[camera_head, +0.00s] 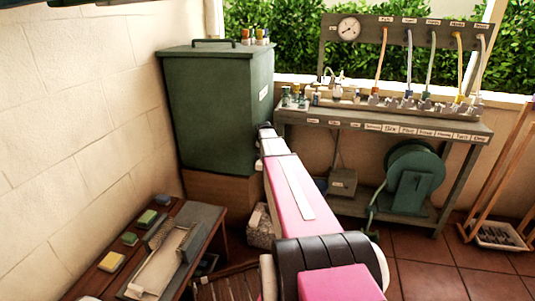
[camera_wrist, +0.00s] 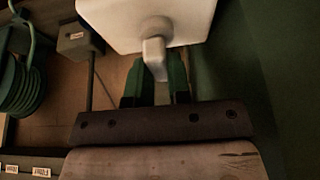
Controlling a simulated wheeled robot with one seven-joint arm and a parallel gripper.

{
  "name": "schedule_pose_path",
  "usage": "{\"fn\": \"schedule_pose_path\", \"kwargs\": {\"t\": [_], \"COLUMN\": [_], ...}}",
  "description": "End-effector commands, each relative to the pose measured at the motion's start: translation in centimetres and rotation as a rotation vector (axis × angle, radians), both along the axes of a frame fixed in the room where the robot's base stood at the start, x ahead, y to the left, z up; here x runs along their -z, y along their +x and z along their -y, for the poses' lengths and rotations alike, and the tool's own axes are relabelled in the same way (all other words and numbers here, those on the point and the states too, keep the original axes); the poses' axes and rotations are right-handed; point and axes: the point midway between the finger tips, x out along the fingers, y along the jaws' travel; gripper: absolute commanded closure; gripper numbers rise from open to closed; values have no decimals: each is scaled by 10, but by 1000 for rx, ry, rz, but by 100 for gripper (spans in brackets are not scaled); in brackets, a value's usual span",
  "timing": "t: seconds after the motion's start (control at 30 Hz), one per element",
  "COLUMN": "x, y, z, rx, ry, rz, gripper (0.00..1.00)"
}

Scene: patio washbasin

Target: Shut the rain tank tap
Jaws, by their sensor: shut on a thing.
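The rain tank (camera_head: 215,110) is a dark green lidded box against the wall in the head view. Its flank fills the right side of the wrist view (camera_wrist: 275,80). In the wrist view a white block (camera_wrist: 120,22) with a small pale lever (camera_wrist: 155,58) stands in front of my gripper; it appears to be the tap. My gripper (camera_wrist: 155,82) has its dark green fingers on either side of the lever and is shut on it. In the head view my gripper (camera_head: 265,132) is small at the tank's right edge, and the tap cannot be made out there.
A grey bench (camera_head: 440,124) with labels, small bottles and hoses stands right of the tank. A green hose reel (camera_head: 412,180) and a grey box (camera_head: 342,183) are on its lower shelf. A low wooden table (camera_head: 205,228) is at the left.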

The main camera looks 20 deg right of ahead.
Motion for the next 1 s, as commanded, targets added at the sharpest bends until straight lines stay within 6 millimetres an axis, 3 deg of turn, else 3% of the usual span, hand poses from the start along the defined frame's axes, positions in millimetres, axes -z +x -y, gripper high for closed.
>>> {"fn": "schedule_pose_path", "kwargs": {"t": [0.1, 0.13, 0.2, 0.57, 1.0], "x": [0, 0, 0, -4, -72], "y": [-1, -1, -1, -2, -26], "z": [0, 0, 0, -1, -18], "rx": [4, 4, 4, 1, 1], "ry": [2, 2, 2, 1, 1], "rz": [-2, -2, -1, 1, 2], "gripper": [100, 75, 56, 56, 56]}}
